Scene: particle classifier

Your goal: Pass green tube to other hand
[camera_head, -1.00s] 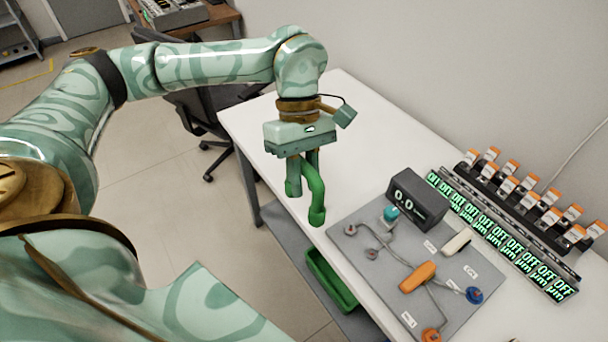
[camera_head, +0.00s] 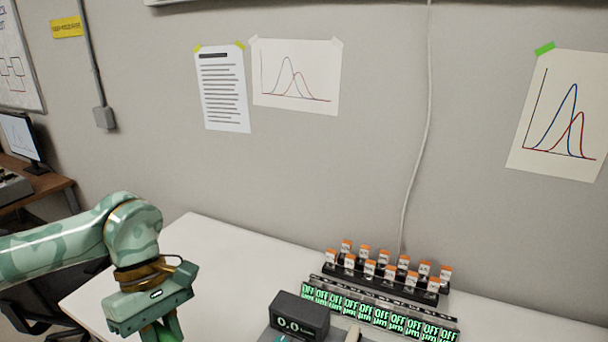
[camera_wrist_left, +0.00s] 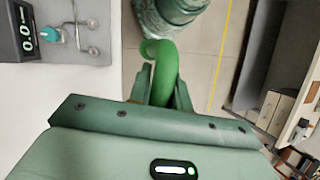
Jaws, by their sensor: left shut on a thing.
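The green tube (camera_wrist_left: 162,70) shows in the left wrist view, with its far end bent to the left. My left gripper (camera_wrist_left: 161,84) is shut on it, one finger on each side. In the head view my left gripper (camera_head: 162,330) is at the lower left, over the white table's left part. Its fingertips are cut off by the bottom edge there, so most of the tube is hidden. My right gripper is in no view.
The white table (camera_head: 225,262) has clear room left of the black display box (camera_head: 300,316) reading 0.0. A row of orange-capped vials (camera_head: 385,270) stands behind several green OFF displays (camera_head: 375,315) near the wall. A grey board (camera_wrist_left: 85,35) shows in the wrist view.

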